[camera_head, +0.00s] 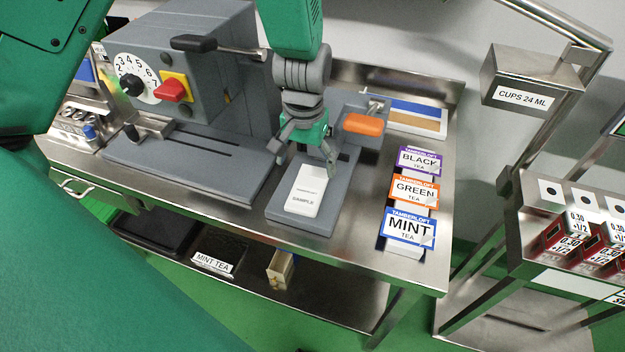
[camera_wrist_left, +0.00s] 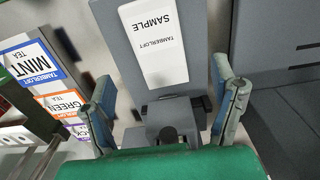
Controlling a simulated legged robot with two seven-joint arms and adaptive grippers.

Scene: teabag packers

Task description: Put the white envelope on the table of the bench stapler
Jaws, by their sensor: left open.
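The white envelope (camera_head: 308,192), printed SAMPLE, lies flat on the grey table (camera_head: 285,212) of the bench stapler. The stapler's orange handle (camera_head: 363,124) stands behind it to the right. My left gripper (camera_head: 308,158) is open and empty above the stapler, near the envelope's rear end. In the left wrist view, the envelope (camera_wrist_left: 155,45) lies on the grey plate (camera_wrist_left: 120,52), beyond the spread fingers (camera_wrist_left: 165,100), and no finger touches it. The stapler's rear part is partly hidden by my gripper in the head view. My right gripper is not in view.
A large grey machine (camera_head: 195,85) with a dial and red knob stands left of the stapler. Black, green and mint tea packets (camera_head: 408,228) lie to the right on the steel bench (camera_head: 350,262). A steel cup holder (camera_head: 530,80) and a rack of boxes (camera_head: 575,232) stand further right.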

